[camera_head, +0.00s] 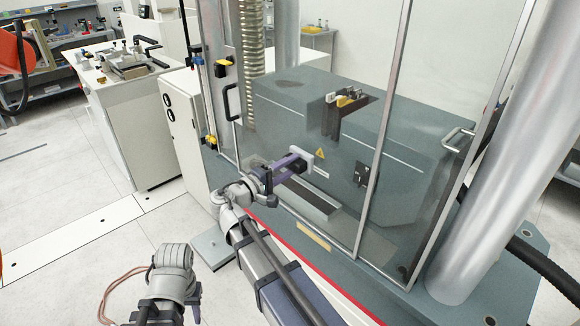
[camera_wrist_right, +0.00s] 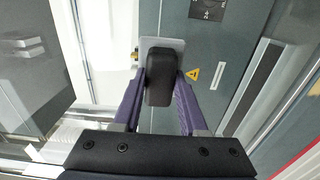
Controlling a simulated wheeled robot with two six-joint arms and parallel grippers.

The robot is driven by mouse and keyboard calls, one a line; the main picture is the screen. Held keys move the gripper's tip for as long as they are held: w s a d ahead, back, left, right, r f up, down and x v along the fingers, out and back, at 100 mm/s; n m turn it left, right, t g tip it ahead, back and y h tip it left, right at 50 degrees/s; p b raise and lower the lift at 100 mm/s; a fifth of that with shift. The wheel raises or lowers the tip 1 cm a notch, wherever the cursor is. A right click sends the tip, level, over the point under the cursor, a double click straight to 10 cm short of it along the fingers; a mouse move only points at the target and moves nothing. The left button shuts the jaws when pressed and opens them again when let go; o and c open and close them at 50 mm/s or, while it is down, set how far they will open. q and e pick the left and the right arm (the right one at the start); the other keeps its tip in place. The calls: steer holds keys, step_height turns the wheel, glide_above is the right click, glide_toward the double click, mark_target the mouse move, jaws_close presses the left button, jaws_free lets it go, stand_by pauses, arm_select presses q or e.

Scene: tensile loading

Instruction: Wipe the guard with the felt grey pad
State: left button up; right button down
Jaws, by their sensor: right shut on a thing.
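The guard (camera_head: 330,120) is a pair of clear panels in metal frames across the front of the testing machine. My right gripper (camera_head: 290,166) is shut on the black handle (camera_wrist_right: 159,78) of the felt grey pad (camera_head: 300,158). The pad (camera_wrist_right: 175,45) faces the guard's left panel, close to it; I cannot tell if they touch. My left gripper (camera_head: 160,312) is low at the left, its fingers not visible.
Black handle (camera_head: 231,102) and metal handle (camera_head: 458,138) stick out from the guard. A thick steel column (camera_head: 490,170) and black hose (camera_head: 548,265) stand at the right. A white cabinet (camera_head: 120,130) stands at the left. The floor there is clear.

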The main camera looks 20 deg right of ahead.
mark_target(309, 167)
steer(key=shift+x, duration=1)
stand_by(0.3)
steer(key=shift+s+d, duration=0.3)
steer(key=shift+s, duration=0.65)
steer(key=shift+s+d, duration=0.25)
steer(key=shift+s, duration=0.7)
steer(key=shift+w+d, duration=0.1)
steer(key=shift+d, duration=0.05)
steer(key=shift+w, duration=0.1)
steer(key=shift+w+a, duration=0.35)
steer(key=shift+w, duration=0.5)
steer(key=shift+w+a, duration=0.4)
steer(key=shift+w, duration=0.5)
steer(key=shift+a, duration=0.1)
